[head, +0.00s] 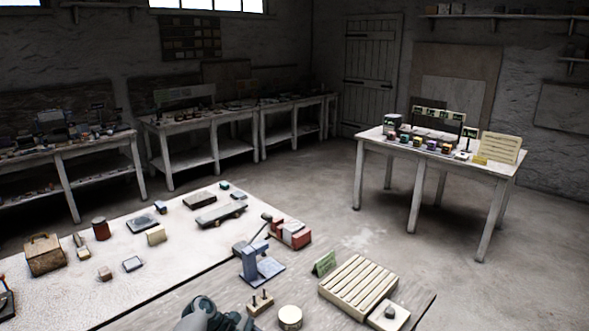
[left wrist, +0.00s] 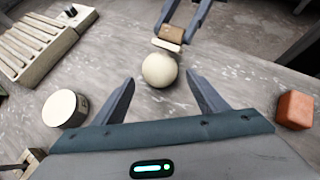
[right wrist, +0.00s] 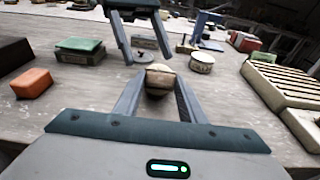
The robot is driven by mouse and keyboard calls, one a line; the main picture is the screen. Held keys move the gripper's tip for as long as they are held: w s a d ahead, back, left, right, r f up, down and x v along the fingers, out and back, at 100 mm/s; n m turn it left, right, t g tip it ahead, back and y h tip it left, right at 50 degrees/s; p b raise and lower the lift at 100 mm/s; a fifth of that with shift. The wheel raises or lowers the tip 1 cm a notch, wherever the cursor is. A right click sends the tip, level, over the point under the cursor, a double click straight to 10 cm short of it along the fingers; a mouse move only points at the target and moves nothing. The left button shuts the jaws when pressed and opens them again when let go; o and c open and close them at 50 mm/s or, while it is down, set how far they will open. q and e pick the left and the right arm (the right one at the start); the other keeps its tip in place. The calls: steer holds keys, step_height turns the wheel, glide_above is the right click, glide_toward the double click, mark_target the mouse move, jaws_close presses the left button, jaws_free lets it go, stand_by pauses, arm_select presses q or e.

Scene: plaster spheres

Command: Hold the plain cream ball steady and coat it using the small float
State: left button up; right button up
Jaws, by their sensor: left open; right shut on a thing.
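The plain cream ball (left wrist: 160,71) shows in the left wrist view, just beyond and between the tips of my left gripper (left wrist: 160,80). That gripper is open, with a visible gap on both sides of the ball. My right gripper (left wrist: 183,25) comes in from the top and is shut on the small float (left wrist: 172,33), a brown block with a pale plate. The plate is right beside the ball; I cannot tell if they touch. In the right wrist view the float (right wrist: 160,76) sits between the fingers, and my left gripper (right wrist: 140,48) faces it. The ball is not clear there.
A slatted wooden rack (head: 358,287), a round pale tin (head: 290,317) and a blue stand (head: 258,264) are on the bench. An orange block (left wrist: 295,110) and a green-topped box (right wrist: 80,49) lie beside the working spot. Bare bench (left wrist: 235,80) lies around the ball.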

arm_select(q)
steer(key=shift+x, duration=2.85)
steer(key=c, duration=0.8)
steer(key=shift+w, duration=0.1)
